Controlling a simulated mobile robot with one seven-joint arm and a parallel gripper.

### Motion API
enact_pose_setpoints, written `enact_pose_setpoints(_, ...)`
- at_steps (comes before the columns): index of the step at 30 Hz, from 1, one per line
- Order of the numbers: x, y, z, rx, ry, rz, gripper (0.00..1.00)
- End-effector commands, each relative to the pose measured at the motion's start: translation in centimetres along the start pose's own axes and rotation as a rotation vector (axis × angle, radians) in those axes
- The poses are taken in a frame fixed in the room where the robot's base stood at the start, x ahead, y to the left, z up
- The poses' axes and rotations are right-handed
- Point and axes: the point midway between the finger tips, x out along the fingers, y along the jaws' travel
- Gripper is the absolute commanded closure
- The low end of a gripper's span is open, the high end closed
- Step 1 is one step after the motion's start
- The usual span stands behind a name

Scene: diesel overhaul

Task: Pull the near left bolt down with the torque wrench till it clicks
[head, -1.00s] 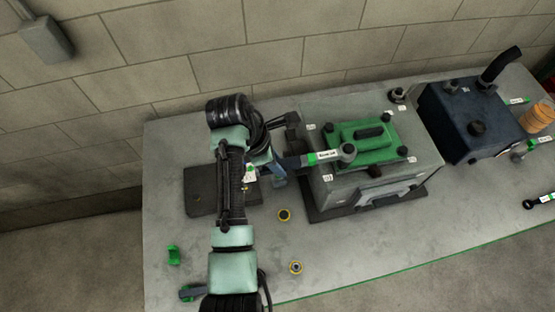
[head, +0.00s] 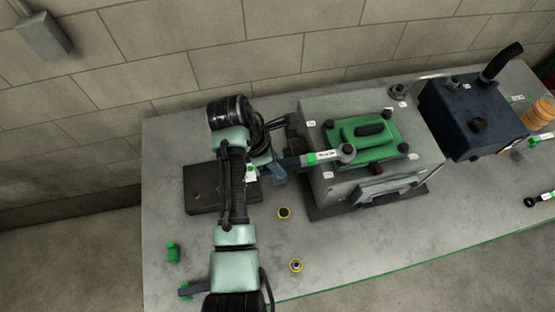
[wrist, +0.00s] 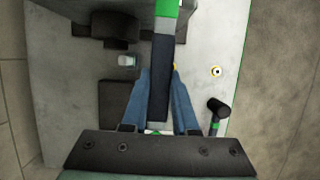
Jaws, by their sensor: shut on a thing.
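The torque wrench (head: 320,157) has a dark handle, a green band and a white label. Its head sits over the near left corner of the green cover (head: 378,150) on the grey engine block (head: 323,180). The near left bolt is hidden under the wrench head. My gripper (head: 280,165) is shut on the wrench handle to the left of the block. In the wrist view, the blue fingers (wrist: 159,90) lie along both sides of the dark handle (wrist: 159,75), with the green band beyond them.
A dark blue unit (head: 455,130) stands right of the block. The front of the bench is mostly clear.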

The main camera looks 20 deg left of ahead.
Motion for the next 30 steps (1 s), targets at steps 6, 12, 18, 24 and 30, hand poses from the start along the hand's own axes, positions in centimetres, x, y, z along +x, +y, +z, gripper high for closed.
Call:
enact_pose_setpoints(6, 0.6, 0.1, -0.2, 0.001, -0.002, 0.004, 1.0)
enact_pose_setpoints(12, 0.6, 0.1, -0.2, 0.0, 0.0, 0.003, 1.0)
enact_pose_setpoints(18, 0.7, 0.3, -0.3, -0.001, 0.001, 0.001, 1.0)
enact_pose_setpoints(24, 0.7, 1.0, -0.2, -0.002, 0.001, 0.004, 1.0)
enact_pose_setpoints(30, 0.6, 1.1, -0.3, -0.003, 0.001, 0.007, 1.0)
